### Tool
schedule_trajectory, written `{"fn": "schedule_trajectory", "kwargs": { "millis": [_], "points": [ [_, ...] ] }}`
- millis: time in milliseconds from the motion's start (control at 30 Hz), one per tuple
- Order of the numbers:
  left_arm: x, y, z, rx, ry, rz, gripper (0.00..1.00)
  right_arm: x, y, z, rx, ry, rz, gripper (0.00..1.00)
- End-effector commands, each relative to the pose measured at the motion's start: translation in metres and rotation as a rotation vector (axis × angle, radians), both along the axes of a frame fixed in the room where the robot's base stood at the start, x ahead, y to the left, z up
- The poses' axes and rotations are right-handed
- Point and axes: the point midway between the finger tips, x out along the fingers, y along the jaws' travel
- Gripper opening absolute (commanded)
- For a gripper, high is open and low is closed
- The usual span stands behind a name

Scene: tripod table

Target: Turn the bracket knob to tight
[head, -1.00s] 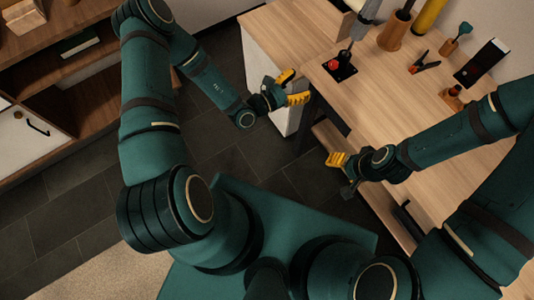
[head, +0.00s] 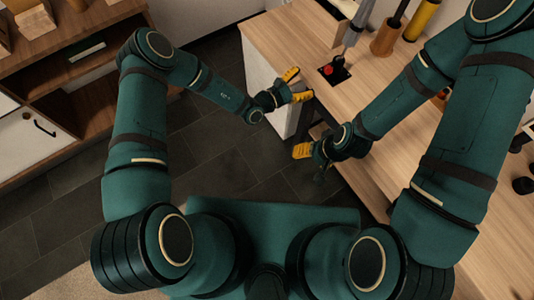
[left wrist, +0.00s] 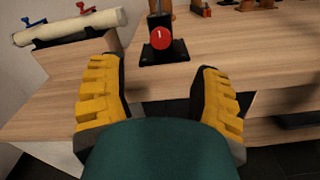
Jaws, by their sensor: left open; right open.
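The bracket (head: 341,74) is black and stands on the wooden table near its left edge, with a grey upright in it. Its round red knob (head: 327,71) faces my side. In the left wrist view the knob (left wrist: 161,38) shows a small white mark, nearly upright, above the black bracket base (left wrist: 165,55). My left gripper (head: 297,85) is open and empty, with yellow fingers, just short of the knob and apart from it. In the left wrist view its fingers (left wrist: 160,97) are spread, with the knob beyond the gap. My right gripper (head: 303,151) is open and empty, off the table's front edge.
The wooden table (head: 290,37) has its front edge close to both grippers. A brown holder (head: 385,40) and a yellow cylinder (head: 421,19) stand behind the bracket. A pale roll (left wrist: 70,27) lies left of it in the left wrist view. A shelf unit (head: 90,60) stands at far left.

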Motion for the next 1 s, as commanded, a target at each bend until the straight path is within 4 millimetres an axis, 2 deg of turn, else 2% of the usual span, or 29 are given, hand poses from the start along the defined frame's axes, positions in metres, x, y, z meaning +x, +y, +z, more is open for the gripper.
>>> {"fn": "schedule_trajectory", "kwargs": {
  "millis": [533,1000],
  "points": [
    [0.061,-0.080,-0.001,-0.001,0.001,0.000,0.64,0.000,0.000,-0.001,0.000,0.000,-0.001,0.64],
    [0.061,-0.075,-0.006,-0.360,0.462,0.000,0.64,0.000,0.000,-0.062,0.000,0.000,-0.001,0.64]
  ]
}}
